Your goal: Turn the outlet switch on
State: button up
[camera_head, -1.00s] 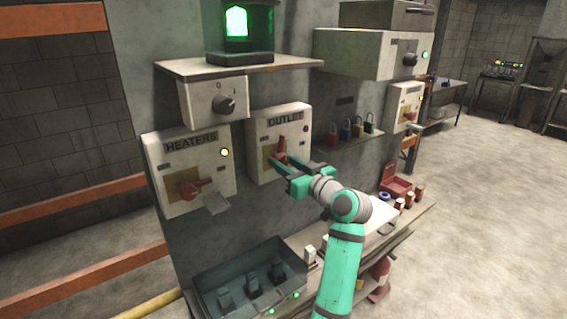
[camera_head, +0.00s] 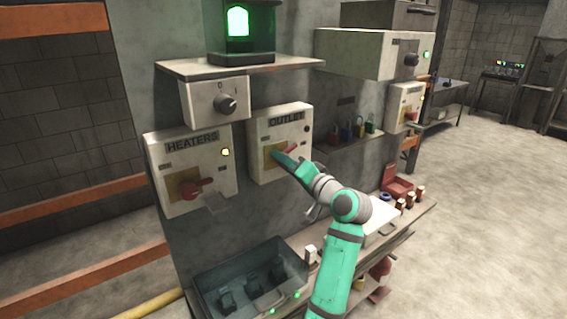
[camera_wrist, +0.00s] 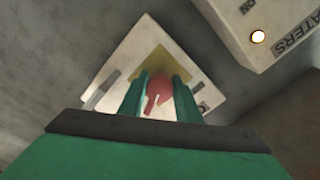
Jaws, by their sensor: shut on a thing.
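The OUTLET box (camera_head: 260,172) is a pale box on the grey wall with a yellow plate and a red rotary switch (camera_head: 291,149). The red handle points up and to the right. My gripper (camera_head: 281,158) is at the switch, its teal fingers covering part of it. In the wrist view the red switch (camera_wrist: 160,88) sits between the two fingers of my gripper (camera_wrist: 158,92), which is shut on it. The round indicator (camera_head: 306,128) on the OUTLET box looks dark.
The HEATERS box (camera_head: 165,200), with its own red switch (camera_head: 193,189) and a lit yellow lamp (camera_head: 225,153), stands close on the left. A shelf with padlocks (camera_head: 346,133) is on the right. A dark tray (camera_head: 236,268) lies below.

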jog(key=shift+a+r+m, duration=0.1)
jog(key=shift+r+m, duration=0.1)
jog(key=shift+m, duration=2.1)
jog(key=o, duration=1.1)
jog(key=shift+c, duration=0.2)
jog(key=shift+s+f, duration=0.1)
jog(key=v, duration=1)
jog(key=shift+s+d, duration=0.25)
